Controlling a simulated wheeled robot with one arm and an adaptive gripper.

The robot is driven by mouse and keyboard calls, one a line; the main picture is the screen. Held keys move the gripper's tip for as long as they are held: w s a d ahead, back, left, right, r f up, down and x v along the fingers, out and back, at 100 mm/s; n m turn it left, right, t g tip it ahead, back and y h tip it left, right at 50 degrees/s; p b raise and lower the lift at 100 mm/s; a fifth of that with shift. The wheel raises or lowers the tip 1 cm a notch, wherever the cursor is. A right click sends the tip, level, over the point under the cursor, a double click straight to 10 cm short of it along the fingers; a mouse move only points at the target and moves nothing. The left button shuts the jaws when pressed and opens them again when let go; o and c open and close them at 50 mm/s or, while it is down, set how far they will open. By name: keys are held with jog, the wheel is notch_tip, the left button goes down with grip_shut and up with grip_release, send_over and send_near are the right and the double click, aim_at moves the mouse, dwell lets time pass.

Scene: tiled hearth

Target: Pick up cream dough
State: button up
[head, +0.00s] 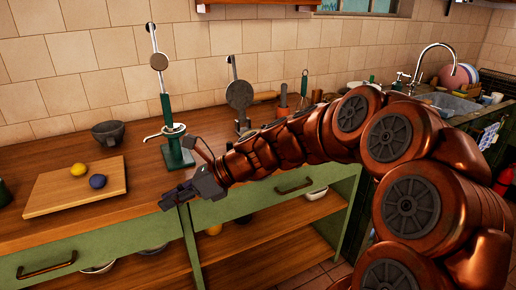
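A small yellow ball (79,169) and a dark blue ball (97,181) rest on a wooden board (60,198) on the counter at the left. They look like lumps of dough, but neither is plainly cream-coloured; the yellow one is the lighter. My gripper (172,200) is over the front edge of the counter, to the right of the board and apart from both balls. It points left. Its fingers are small and dark here, and I cannot tell whether they are open or shut. I see nothing held in it.
A green-based press with a tall lever (178,150) stands behind my gripper. A dark bowl (108,132) sits behind the board. A grey round-headed tool (239,96) stands farther right. The counter between board and gripper is clear. A sink (450,102) is at the far right.

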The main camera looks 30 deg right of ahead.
jog(key=w+d+m+t+b, duration=0.1)
jog(key=w+d+m+t, duration=0.1)
jog(key=w+d+m, duration=0.1)
jog(key=w+d+f+m+t+b, duration=0.1)
jog(key=w+d+m+t, duration=0.1)
jog(key=w+d+m, duration=0.2)
jog(key=w+d+m+t+b, duration=0.2)
jog(key=w+d+m, duration=0.2)
jog(key=d+m, duration=0.2)
jog(key=shift+d+f+t, duration=0.2)
jog(key=shift+d, duration=0.3)
jog(key=shift+d+f+t, duration=0.15)
jog(key=shift+d+t, duration=0.05)
jog(key=shift+d, duration=0.3)
jog(key=w+d+f+m+t+h+b, duration=0.1)
jog(key=d+m, duration=0.3)
jog(key=d, duration=0.2)
jog(key=w+d+f+m+t+h+b, duration=0.1)
jog(key=d+m+t+h, duration=0.1)
jog(key=d+m, duration=0.2)
jog(key=w+d+f+m+t+h, duration=0.1)
jog(key=d+m, duration=0.3)
jog(key=d, duration=0.4)
jog(key=shift+w+d+f+t+h+b, duration=0.15)
jog(key=shift+w+f+t+h+b, duration=0.1)
jog(key=shift+t+h+b, duration=0.35)
jog(key=shift+x, duration=1.65)
jog(key=shift+b+x, duration=0.7)
jog(key=shift+x, duration=1.35)
jog(key=shift+d, duration=0.1)
